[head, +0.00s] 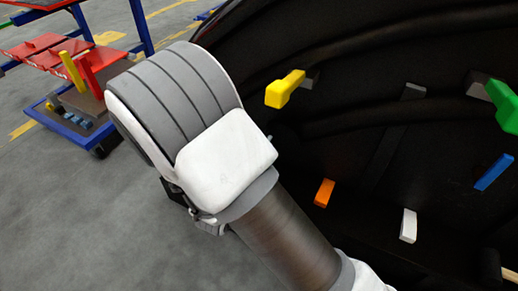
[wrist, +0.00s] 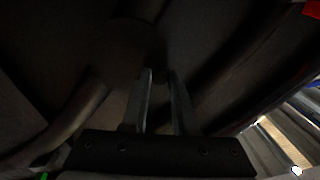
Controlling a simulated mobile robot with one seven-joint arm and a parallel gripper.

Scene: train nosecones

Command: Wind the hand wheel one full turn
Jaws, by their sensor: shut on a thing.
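No hand wheel can be made out clearly. In the wrist view, my gripper (wrist: 160,72) points at a very dark surface, its two grey fingers a narrow gap apart. They are shut on a small dark thing between the tips, too dark to identify. A faint round dark shape (wrist: 135,32) lies beyond the tips; I cannot tell whether it belongs to the wheel. In the head view my gripper is hidden behind my own arm, which reaches to the black nosecone (head: 350,110).
The nosecone's inside carries a yellow block (head: 284,89), an orange block (head: 324,192), a white block (head: 408,226), a blue bar (head: 493,172) and a green block (head: 503,106). A blue cart (head: 70,125) with red trays stands at the left. Grey floor (head: 70,210) is clear.

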